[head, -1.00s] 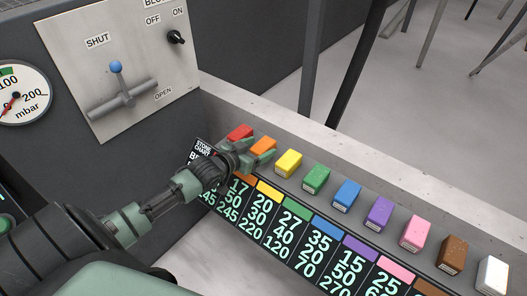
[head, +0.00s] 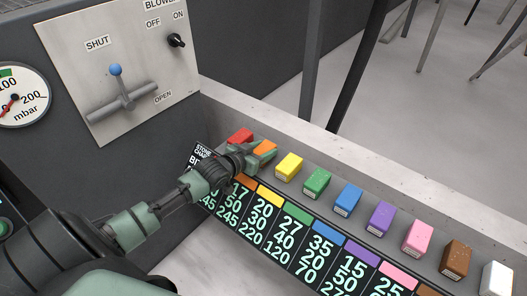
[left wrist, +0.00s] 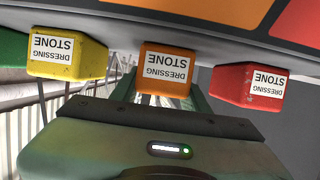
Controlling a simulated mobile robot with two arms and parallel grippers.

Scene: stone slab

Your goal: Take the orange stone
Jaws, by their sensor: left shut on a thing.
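The orange stone (head: 265,147) is a small block in the row on the slab, between the red stone (head: 241,135) and the yellow stone (head: 289,166). My left gripper (head: 262,153) is shut on the orange stone, with its fingers at the stone's sides. In the left wrist view the orange stone (left wrist: 166,70), labelled "DRESSING STONE", sits between the fingers, which are partly hidden. The red stone (left wrist: 251,87) and yellow stone (left wrist: 68,56) stand to either side, apart from the fingers. My right gripper is not in view.
Green (head: 316,183), blue (head: 347,198), purple (head: 380,217), pink (head: 417,237), brown (head: 456,257) and white (head: 494,279) stones continue the row. A number chart (head: 290,240) runs along the front. A panel with a lever (head: 122,99) stands at upper left.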

